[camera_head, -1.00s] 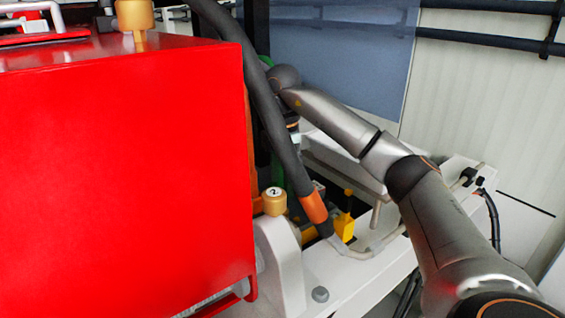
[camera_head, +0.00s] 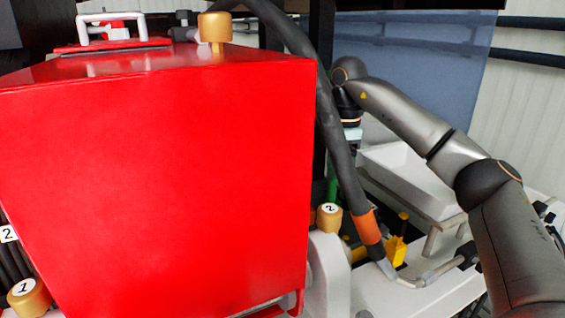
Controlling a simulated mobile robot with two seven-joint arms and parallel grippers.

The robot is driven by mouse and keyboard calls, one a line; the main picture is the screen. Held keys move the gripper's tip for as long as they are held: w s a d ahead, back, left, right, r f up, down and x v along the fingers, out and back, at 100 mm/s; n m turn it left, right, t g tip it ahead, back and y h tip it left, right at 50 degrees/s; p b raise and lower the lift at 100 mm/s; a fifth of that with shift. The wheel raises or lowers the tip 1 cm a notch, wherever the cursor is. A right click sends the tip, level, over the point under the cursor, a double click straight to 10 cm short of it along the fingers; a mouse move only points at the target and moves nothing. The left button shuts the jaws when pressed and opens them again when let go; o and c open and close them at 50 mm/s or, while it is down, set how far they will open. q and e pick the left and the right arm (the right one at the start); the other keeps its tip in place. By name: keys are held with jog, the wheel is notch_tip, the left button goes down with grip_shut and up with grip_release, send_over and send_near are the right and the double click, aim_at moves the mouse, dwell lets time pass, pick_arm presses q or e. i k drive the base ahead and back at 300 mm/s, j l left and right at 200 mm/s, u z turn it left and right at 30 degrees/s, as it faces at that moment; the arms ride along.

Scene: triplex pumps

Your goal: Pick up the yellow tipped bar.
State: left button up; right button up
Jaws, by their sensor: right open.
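My left gripper is not in view.
A large red box (camera_head: 160,180) fills the left and middle. A dark hose (camera_head: 330,125) with an orange band (camera_head: 367,227) runs down in front of my right gripper. Gold knobs (camera_head: 329,217) stand on the pump. A white tray (camera_head: 410,178) lies beneath my right forearm.

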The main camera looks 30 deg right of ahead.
aim_at(400, 228)
jog(key=k+l, duration=0.2)
jog(key=k, duration=0.3)
jog(key=k+l, duration=0.25)
jog(key=k, duration=0.2)
